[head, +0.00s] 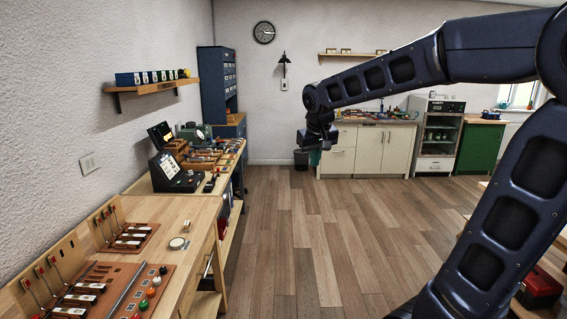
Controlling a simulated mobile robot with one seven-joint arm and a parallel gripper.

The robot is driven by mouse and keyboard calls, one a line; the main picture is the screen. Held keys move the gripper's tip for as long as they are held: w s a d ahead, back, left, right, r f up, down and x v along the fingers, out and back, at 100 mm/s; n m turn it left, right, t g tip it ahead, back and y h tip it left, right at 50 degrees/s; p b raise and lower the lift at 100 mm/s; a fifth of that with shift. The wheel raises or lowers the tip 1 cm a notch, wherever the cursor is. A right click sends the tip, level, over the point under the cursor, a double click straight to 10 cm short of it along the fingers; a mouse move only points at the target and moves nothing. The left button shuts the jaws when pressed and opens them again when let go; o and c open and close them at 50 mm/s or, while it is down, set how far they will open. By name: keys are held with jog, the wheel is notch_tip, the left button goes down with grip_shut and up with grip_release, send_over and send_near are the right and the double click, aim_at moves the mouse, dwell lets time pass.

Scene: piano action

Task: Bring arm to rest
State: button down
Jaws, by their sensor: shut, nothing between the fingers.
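My arm reaches in from the right of the head view, bent at an elbow near the right edge, with its forearm running left across the upper middle. My gripper (302,160) hangs at the forearm's left end, in the air over the open floor. It is small and dark here, and its fingers are shut with nothing between them. It is apart from the workbench on the left and from the cabinets behind it.
A wooden workbench (196,214) along the left wall holds piano action parts (130,236), coloured knobs (152,292) and a black case (178,178). White cabinets (384,150) and a green cabinet (480,148) stand at the back. The wooden floor (300,240) between is clear.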

jog(key=s+d+f+m, duration=0.2)
jog(key=s+d+f, duration=0.1)
jog(key=s+d, duration=0.5)
jog(key=s+d+f+m, duration=0.2)
jog(key=s+d+f, duration=0.1)
jog(key=s+d, duration=0.6)
jog(key=shift+s+d, duration=0.2)
jog(key=shift+d, duration=0.5)
